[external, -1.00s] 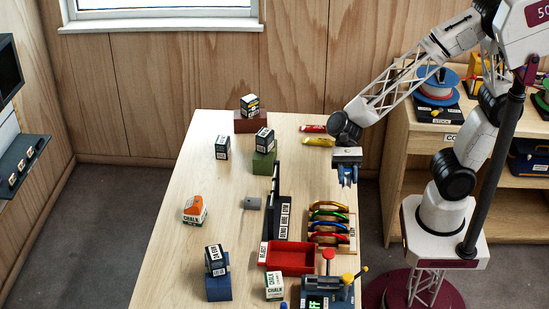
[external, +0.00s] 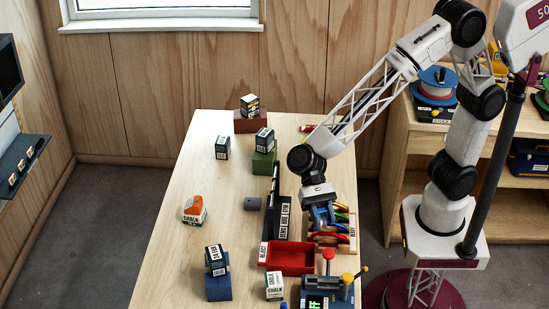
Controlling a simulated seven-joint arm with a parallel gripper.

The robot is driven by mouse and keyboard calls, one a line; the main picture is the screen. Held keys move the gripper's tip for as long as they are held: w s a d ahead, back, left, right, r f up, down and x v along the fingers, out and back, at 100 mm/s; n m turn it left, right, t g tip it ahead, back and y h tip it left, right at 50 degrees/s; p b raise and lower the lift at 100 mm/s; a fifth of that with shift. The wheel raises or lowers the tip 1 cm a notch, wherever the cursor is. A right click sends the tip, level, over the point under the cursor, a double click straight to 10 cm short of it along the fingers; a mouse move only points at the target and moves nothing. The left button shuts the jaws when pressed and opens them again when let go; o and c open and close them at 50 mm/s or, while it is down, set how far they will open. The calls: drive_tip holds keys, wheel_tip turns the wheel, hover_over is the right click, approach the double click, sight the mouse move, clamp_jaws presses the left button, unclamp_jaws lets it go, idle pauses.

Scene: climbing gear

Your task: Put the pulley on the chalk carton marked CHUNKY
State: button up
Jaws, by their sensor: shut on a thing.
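My gripper (external: 321,222) has its blue fingers low over the rack of coloured carabiners. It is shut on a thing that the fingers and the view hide. I cannot make out a pulley for certain. A carton marked CHALK (external: 190,218) stands at the table's left, with an orange shape (external: 195,205) at its top; I cannot tell whether that is a separate piece. Another CHALK carton (external: 274,289), white and green, stands at the front. The smaller carton print is too small to read, so I cannot tell which is CHUNKY.
The carabiner rack (external: 351,232) stands right of a dark upright panel (external: 274,222). A red tray (external: 290,259) lies in front. A small grey object (external: 252,204) sits left of the panel. Boxes stand on red, green and blue blocks (external: 218,289). The table's left middle is mostly clear.

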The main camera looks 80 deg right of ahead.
drive_tip(key=shift+n+g, duration=0.3)
drive_tip(key=shift+g, duration=0.1)
drive_tip(key=a, duration=0.5)
drive_tip(key=shift+w, duration=0.15)
hover_over(276, 283)
drive_tip(key=shift+f, duration=0.75)
drive_tip(key=shift+f, duration=1.7)
drive_tip(key=shift+f, duration=0.2)
drive_tip(key=o, duration=0.9)
